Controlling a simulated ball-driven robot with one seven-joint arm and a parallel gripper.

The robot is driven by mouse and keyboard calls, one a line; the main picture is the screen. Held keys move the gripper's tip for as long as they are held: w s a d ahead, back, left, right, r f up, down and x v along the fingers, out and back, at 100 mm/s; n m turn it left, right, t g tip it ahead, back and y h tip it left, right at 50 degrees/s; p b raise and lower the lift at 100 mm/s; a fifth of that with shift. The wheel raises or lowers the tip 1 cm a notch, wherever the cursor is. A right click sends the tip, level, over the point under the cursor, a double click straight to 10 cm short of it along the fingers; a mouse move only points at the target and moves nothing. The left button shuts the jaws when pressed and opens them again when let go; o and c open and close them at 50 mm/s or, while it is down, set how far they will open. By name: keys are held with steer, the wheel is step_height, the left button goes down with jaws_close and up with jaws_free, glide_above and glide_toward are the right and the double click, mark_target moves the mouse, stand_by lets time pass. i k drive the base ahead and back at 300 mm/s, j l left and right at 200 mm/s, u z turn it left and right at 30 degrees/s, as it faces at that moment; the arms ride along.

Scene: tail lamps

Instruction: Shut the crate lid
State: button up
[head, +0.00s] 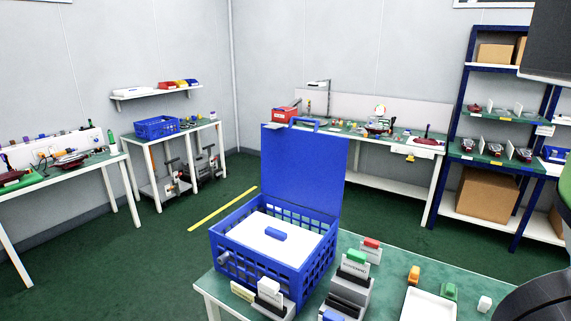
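The blue crate (313,268) stands on the near green-topped table. It has slotted walls, and a grey knob or peg shows on its near left side. Its flat blue lid (303,175) stands upright, open, along the crate's far edge. My gripper is not in view; only dark parts that look like my arm show at the right edge.
Beside the crate on the near table (385,262) are grey holders with coloured pieces (350,285), a white tray (428,305) and small orange, green and white blocks. Green floor lies behind. A back bench (400,147), left benches and a blue shelf rack (460,110) stand farther off.

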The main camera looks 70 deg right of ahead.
mark_target(306, 169)
steer(key=k+j+z, duration=0.1)
steer(key=z, duration=0.35)
steer(key=j+z, duration=0.1)
steer(key=z, duration=0.4)
steer(key=k+z, duration=0.2)
steer(key=z, duration=0.25)
